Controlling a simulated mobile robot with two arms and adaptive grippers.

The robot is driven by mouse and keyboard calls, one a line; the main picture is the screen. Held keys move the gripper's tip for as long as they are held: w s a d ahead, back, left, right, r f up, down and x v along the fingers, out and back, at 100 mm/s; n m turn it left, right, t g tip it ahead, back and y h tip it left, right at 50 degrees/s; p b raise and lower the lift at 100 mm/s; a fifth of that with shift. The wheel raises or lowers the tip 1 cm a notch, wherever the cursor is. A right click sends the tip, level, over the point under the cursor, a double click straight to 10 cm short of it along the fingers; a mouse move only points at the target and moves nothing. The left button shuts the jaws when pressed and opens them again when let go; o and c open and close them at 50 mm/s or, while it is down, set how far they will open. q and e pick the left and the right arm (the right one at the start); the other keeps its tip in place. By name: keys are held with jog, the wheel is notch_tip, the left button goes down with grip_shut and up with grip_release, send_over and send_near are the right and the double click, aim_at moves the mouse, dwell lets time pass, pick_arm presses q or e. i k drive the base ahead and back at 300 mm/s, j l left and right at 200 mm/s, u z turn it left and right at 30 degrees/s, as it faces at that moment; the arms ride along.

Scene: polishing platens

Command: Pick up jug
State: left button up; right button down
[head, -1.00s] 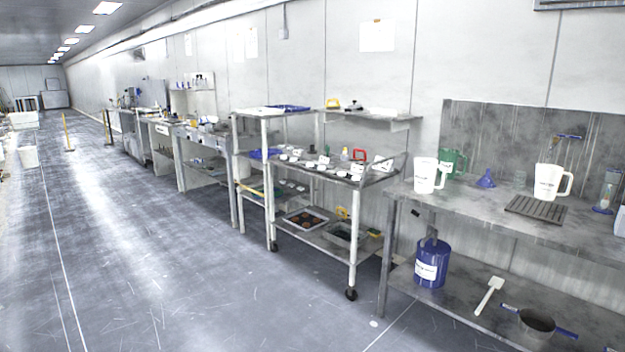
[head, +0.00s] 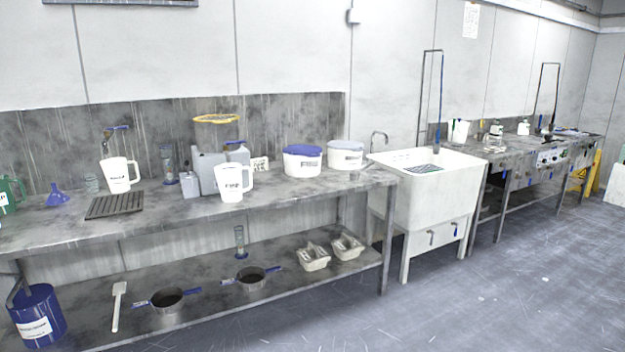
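Two white jugs with handles stand upright on the steel bench top in the head view. One white jug (head: 119,174) is at the left, behind a dark ribbed mat. The other white jug (head: 231,183) stands near the front edge at the middle of the bench. A green jug (head: 10,193) is partly cut off at the left edge of the picture. I cannot tell which jug the task means. Neither of my grippers shows in the view.
The steel bench (head: 300,197) carries a dark ribbed mat (head: 115,205), a blue funnel (head: 57,195), grey containers (head: 206,173) and lidded white tubs (head: 302,162). Its lower shelf holds pans (head: 168,299). A white sink (head: 425,205) stands to the right. The floor (head: 480,310) at right front is clear.

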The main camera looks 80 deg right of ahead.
aim_at(229, 176)
jog(key=z, duration=4.05)
jog(key=j+z, duration=0.15)
jog(key=z, duration=0.35)
jog(key=j+z, duration=0.1)
jog(key=z, duration=0.35)
jog(key=k+z, duration=0.1)
jog(key=z, duration=0.4)
jog(key=k+j+z, duration=0.1)
jog(key=z, duration=0.35)
jog(key=j+z, duration=0.1)
jog(key=z, duration=0.4)
jog(key=k+z, duration=0.45)
jog(key=k+l+z, duration=0.1)
jog(key=k+z, duration=0.2)
jog(key=z, duration=0.15)
jog(key=i+j+z, duration=0.3)
jog(key=j, duration=0.3)
